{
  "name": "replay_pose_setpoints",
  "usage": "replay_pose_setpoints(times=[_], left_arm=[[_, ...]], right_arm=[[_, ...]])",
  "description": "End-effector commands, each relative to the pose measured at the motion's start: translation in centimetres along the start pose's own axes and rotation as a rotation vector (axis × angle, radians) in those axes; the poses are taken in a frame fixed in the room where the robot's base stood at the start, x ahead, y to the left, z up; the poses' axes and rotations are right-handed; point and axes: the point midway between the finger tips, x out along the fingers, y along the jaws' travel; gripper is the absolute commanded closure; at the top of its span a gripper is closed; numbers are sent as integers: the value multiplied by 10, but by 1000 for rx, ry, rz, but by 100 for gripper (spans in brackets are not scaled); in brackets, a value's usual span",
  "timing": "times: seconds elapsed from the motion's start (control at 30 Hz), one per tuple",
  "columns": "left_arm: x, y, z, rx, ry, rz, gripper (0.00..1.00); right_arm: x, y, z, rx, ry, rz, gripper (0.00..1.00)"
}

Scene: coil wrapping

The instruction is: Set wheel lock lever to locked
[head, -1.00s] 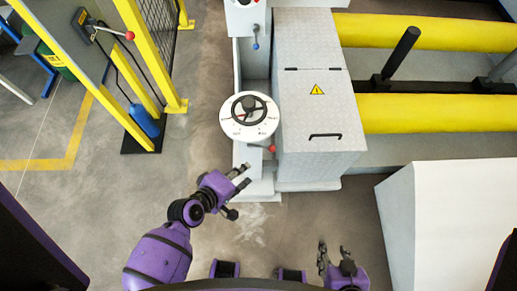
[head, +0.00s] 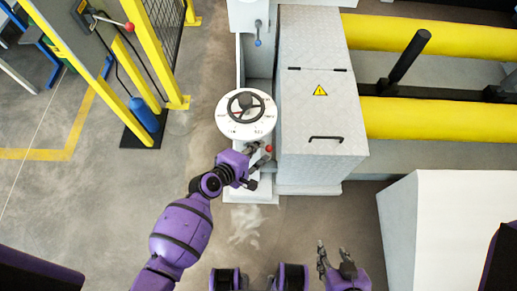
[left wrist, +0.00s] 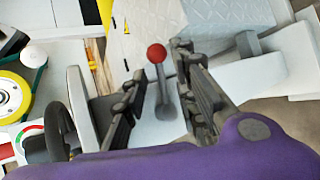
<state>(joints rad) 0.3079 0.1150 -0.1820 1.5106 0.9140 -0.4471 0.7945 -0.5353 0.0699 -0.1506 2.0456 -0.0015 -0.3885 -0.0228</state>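The wheel lock lever (head: 268,149) has a red ball tip and sits just below the round white handwheel dial (head: 232,128) in the head view. In the left wrist view the lever's grey shaft (left wrist: 163,98) and red ball (left wrist: 156,54) show between the two fingers. My left gripper (head: 258,160) is open, with one finger on each side of the lever; it also shows in the left wrist view (left wrist: 160,88). Contact with the shaft is not visible. My right gripper (head: 335,258) is open and empty at the lower right, far from the lever.
A grey metal cabinet (head: 318,110) with a black handle stands right of the dial. A yellow post fence (head: 120,85) is at the left. A white slanted block (head: 455,225) stands at the lower right. The floor left of the pedestal is clear.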

Motion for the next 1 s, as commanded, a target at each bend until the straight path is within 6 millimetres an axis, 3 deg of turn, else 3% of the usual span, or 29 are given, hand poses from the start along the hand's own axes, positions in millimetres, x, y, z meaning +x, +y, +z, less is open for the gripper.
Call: replay_pose_setpoints(times=[0.37, 0.6, 1.0], left_arm=[[10, 0, 0, 1, 0, 0, 73], [9, 0, 0, 1, 0, 0, 100], [9, 3, 0, 1, 1, 3, 100]], right_arm=[[-1, 0, 3, 1, -5, 1, 60], [0, 0, 2, 0, -3, 0, 60], [2, -1, -6, -2, 10, -2, 60]])
